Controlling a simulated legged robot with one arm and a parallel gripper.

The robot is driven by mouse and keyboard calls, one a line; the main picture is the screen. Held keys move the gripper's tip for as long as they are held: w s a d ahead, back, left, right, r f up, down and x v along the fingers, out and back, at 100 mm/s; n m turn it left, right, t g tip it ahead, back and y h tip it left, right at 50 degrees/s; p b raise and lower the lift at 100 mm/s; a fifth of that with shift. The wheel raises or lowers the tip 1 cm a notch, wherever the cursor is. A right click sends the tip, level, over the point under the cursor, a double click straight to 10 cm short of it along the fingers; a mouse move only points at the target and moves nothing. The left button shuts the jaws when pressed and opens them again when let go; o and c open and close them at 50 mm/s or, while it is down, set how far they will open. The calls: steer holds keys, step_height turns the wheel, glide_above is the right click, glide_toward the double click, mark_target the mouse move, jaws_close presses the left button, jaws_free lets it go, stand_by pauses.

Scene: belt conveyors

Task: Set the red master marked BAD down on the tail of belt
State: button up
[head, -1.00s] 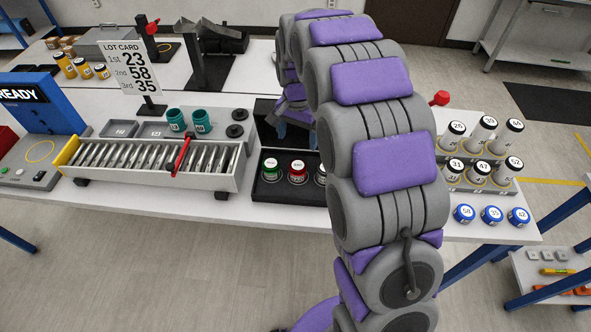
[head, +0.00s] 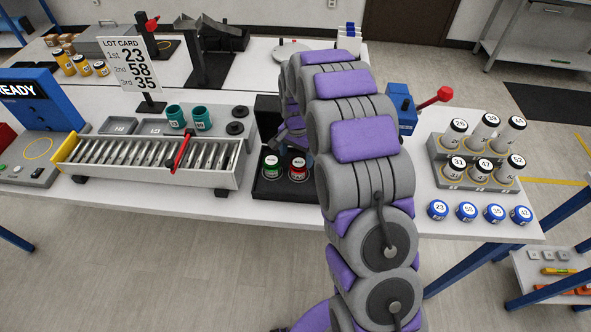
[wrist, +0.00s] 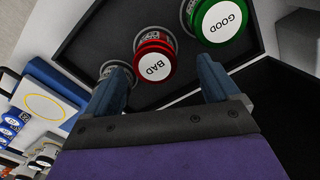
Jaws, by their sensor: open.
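The red master marked BAD (wrist: 153,58) sits in a dark open case, upright beside the green master marked GOOD (wrist: 219,20). In the head view the red master (head: 298,173) stands to the right of the green one (head: 271,169). My gripper (wrist: 162,68) is open and empty, with its two blue fingers on either side of the red master's position in the wrist view. Whether they touch it I cannot tell. In the head view my gripper (head: 294,146) is just above the case. A roller conveyor (head: 150,160) with a yellow left end lies left of the case.
The case (head: 262,191) is partly hidden by my arm. A red lever (head: 181,150) stands across the conveyor. Teal cups (head: 203,117) are behind it. At right are a stepped rack (head: 450,183) of numbered cylinders and several blue caps (head: 466,211). A blue box (head: 403,110) is behind my arm.

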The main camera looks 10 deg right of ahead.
mark_target(299, 162)
steer(key=shift+d+f, duration=0.6)
steer(key=shift+f, duration=0.05)
steer(key=shift+d+f, duration=0.15)
steer(key=shift+f, duration=0.15)
steer(key=f, duration=0.2)
steer(key=a+f+b, duration=0.1)
steer(key=f, duration=0.1)
steer(key=shift+s+a+f, duration=0.1)
steer(key=shift+s+f, duration=0.05)
steer(key=shift+a+f, duration=0.1)
steer(key=shift+d, duration=0.45)
steer(key=c, duration=0.5)
steer(key=shift+a, duration=0.35)
steer(key=c, duration=0.7)
steer(key=shift+c, duration=1)
steer(key=shift+d, duration=0.15)
steer(key=shift+r, duration=0.2)
